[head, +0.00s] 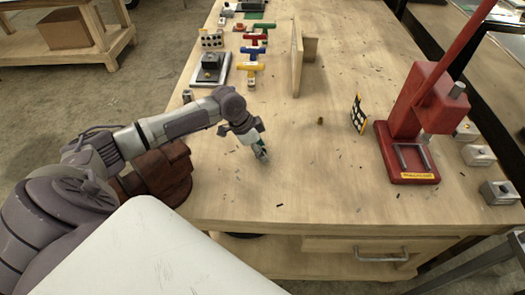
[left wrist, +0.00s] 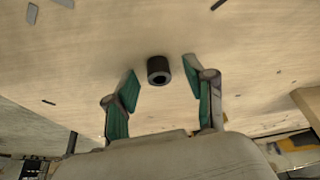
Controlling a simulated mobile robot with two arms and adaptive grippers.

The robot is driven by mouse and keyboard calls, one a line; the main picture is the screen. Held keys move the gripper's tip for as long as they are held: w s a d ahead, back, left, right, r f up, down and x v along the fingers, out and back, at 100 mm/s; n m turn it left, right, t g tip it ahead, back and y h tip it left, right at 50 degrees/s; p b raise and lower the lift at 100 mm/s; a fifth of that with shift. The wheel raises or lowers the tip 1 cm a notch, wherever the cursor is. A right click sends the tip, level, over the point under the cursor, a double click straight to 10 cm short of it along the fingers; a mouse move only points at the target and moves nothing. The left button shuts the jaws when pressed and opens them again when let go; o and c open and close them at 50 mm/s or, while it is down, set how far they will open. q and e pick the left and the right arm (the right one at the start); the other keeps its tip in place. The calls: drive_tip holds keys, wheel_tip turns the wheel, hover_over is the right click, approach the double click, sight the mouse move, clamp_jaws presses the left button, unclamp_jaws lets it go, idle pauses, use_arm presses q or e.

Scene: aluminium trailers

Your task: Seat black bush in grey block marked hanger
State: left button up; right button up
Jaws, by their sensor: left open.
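The black bush (left wrist: 159,70) is a short dark cylinder with a round bore. In the left wrist view it is on the wooden bench top, between and slightly beyond my left fingertips, with a gap on each side. My left gripper (left wrist: 160,84) is open with green pads and empty; in the head view (head: 261,151) it points down near the bench's left side and hides the bush. Three grey blocks stand along the bench's right edge: a far one (head: 467,130), a middle one (head: 478,155) and a near one (head: 498,192). Their markings are too small to read.
A red press (head: 415,120) stands left of the blocks. A yellow-framed card (head: 358,114) and a small brass-coloured piece (head: 320,120) are mid-bench. An upright wooden panel (head: 297,60) and coloured T-handles (head: 251,67) are farther back. Dark chips litter the bench (head: 290,195); its front is otherwise clear.

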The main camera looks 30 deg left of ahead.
use_arm(q)
drive_tip(key=c, duration=1)
clamp_jaws()
use_arm(e)
drive_tip(key=shift+s+d, duration=0.1)
drive_tip(key=shift+s, duration=0.25)
use_arm(q)
drive_tip(key=shift+r, duration=0.1)
use_arm(e)
drive_tip(key=shift+d, duration=0.1)
use_arm(q)
drive_tip(key=shift+r, duration=0.25)
wheel_tip(320, 180, up, 4)
drive_tip(key=shift+w+d+f+b, duration=0.1)
drive_tip(key=shift+f+b, duration=0.1)
drive_tip(key=shift+b, duration=0.55)
drive_tip(key=w+d+r+b, duration=0.2)
drive_tip(key=w+d+r, duration=0.45)
drive_tip(key=d, duration=0.35)
drive_tip(key=s+d+r+n+y, duration=0.1)
drive_tip(key=s+n, duration=0.3)
drive_tip(key=s, duration=0.2)
drive_tip(key=s+d+r+n+t+y, duration=0.1)
drive_tip(key=s+d+n+y, duration=0.1)
drive_tip(key=s+n, duration=0.3)
drive_tip(key=shift+s+d+r, duration=0.3)
drive_tip(key=shift+s, duration=0.85)
use_arm(e)
wheel_tip(320, 180, down, 4)
drive_tip(key=shift+r, duration=0.25)
